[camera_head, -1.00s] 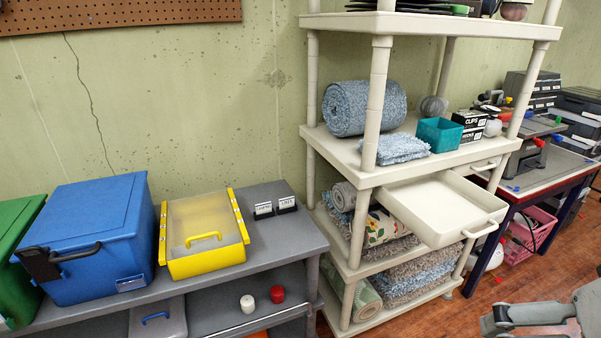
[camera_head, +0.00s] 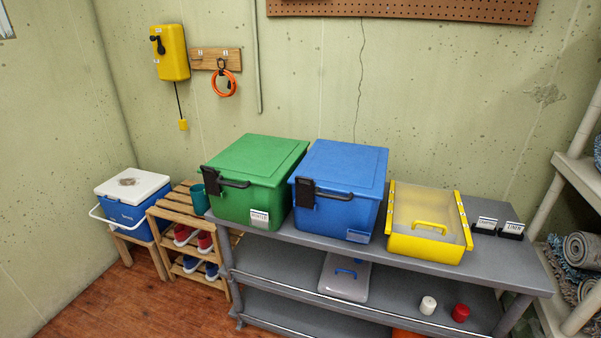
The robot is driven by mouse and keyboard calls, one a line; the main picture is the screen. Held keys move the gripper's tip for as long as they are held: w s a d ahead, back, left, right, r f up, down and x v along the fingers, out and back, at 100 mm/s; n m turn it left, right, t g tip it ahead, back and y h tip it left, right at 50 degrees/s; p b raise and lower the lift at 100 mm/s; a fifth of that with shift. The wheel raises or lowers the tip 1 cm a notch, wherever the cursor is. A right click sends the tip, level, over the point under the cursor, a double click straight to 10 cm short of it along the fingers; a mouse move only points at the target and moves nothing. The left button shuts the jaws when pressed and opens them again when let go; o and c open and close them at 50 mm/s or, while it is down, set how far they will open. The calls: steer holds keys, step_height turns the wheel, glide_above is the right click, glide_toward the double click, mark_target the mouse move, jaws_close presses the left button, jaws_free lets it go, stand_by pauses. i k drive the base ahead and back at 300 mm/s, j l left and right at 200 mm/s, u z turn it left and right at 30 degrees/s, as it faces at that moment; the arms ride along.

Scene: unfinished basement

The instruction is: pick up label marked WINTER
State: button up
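Two small white labels in black holders stand on the grey shelf unit's top, right of the yellow bin. The left label (camera_head: 486,223) has dark print too small to read surely. The right label (camera_head: 513,228) seems to read LINEN. A white label (camera_head: 259,219) is on the front of the green box (camera_head: 252,170), its print not clearly legible. The blue box (camera_head: 343,178) has a pale blue-toned plate (camera_head: 358,236) low on its front. I cannot tell which label reads WINTER. My gripper is not in view.
The yellow bin (camera_head: 430,248) stands between the blue box and the labels. The grey shelf unit (camera_head: 525,270) holds a clear-lidded box (camera_head: 344,276), a white cylinder (camera_head: 428,305) and a red one (camera_head: 460,312) below. A cream rack (camera_head: 570,170) borders the right. Wooden floor lies front left.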

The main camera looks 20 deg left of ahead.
mark_target(261, 216)
steer(key=u, duration=1.15)
steer(key=i+l+u, duration=0.7)
steer(key=i, duration=0.15)
steer(key=j, duration=0.1)
